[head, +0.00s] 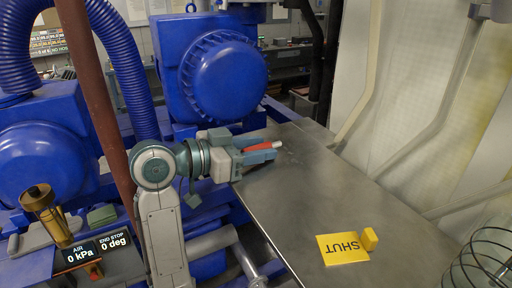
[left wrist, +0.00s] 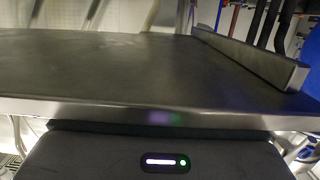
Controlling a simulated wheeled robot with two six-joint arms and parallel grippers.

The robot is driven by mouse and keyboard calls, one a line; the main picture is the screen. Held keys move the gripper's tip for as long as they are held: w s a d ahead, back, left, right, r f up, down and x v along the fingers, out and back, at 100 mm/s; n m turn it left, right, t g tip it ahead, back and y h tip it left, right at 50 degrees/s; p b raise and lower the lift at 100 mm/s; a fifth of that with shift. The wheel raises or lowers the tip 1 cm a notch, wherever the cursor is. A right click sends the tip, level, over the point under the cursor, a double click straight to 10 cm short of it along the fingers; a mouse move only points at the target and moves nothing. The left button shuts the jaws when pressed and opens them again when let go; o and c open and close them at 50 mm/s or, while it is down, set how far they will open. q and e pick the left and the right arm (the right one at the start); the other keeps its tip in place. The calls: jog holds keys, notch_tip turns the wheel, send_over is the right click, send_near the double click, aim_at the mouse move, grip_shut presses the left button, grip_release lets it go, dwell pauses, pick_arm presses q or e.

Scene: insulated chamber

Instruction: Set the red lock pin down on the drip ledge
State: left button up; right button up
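The red lock pin (head: 256,147), red with a pale tip, lies between the fingers of my left gripper (head: 262,152) in the head view. The fingers look shut on it, and its pale end sticks out to the right. The gripper is over the far left part of a grey metal surface (head: 300,190), which looks like the drip ledge. I cannot tell the exact height of the pin above it. The left wrist view shows a dark flat metal surface (left wrist: 130,70) with a front edge, but no fingers or pin. My right gripper is not in view.
A yellow SHUT plate (head: 342,249) and a small yellow block (head: 370,239) are on the near part of the metal surface. A wire coil (head: 478,262) is at the lower right. A brown post (head: 95,105) stands left of my arm. The surface's middle is clear.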

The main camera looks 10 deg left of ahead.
pick_arm(q)
jog(key=shift+o, duration=0.2)
jog(key=shift+s+a, duration=0.3)
jog(key=shift+a, duration=0.15)
jog(key=b+v, duration=0.2)
jog(key=v, duration=0.4)
jog(key=shift+b+v, duration=0.7)
jog(key=shift+v, duration=1.25)
jog(key=shift+r, duration=0.15)
